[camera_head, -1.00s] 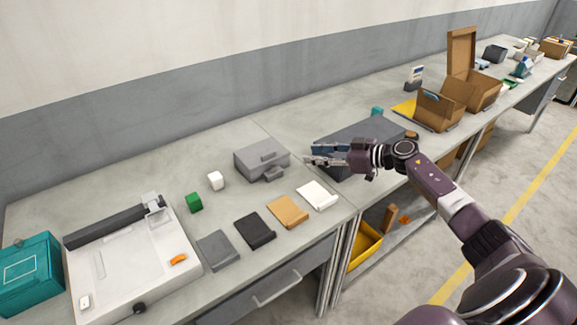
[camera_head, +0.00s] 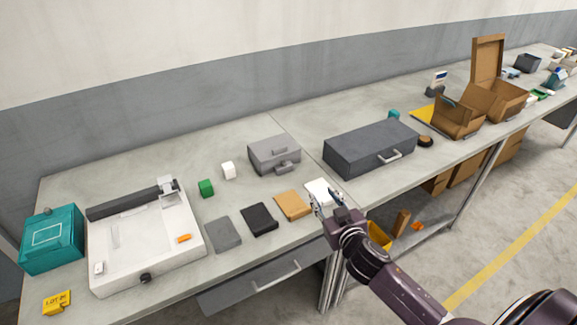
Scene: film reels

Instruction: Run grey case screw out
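A grey case (camera_head: 273,150) with a handle on its front sits shut on the bench, left of the bench joint. A larger dark grey case (camera_head: 362,145) with a pale front handle lies shut to its right. No screw can be made out on either. My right gripper (camera_head: 326,198) is over the front edge of the bench, in front of both cases, by a white flat item (camera_head: 319,187) that it partly covers. Its fingers are apart and nothing shows between them. I cannot tell whether it touches the white item. My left gripper is not in view.
Tan (camera_head: 293,205), black (camera_head: 259,219) and grey (camera_head: 223,234) flat items lie along the front edge. Green (camera_head: 206,188) and white (camera_head: 228,170) blocks sit behind. A white tray device (camera_head: 150,245) and teal box (camera_head: 52,240) stand left; open cardboard boxes (camera_head: 458,116) stand right.

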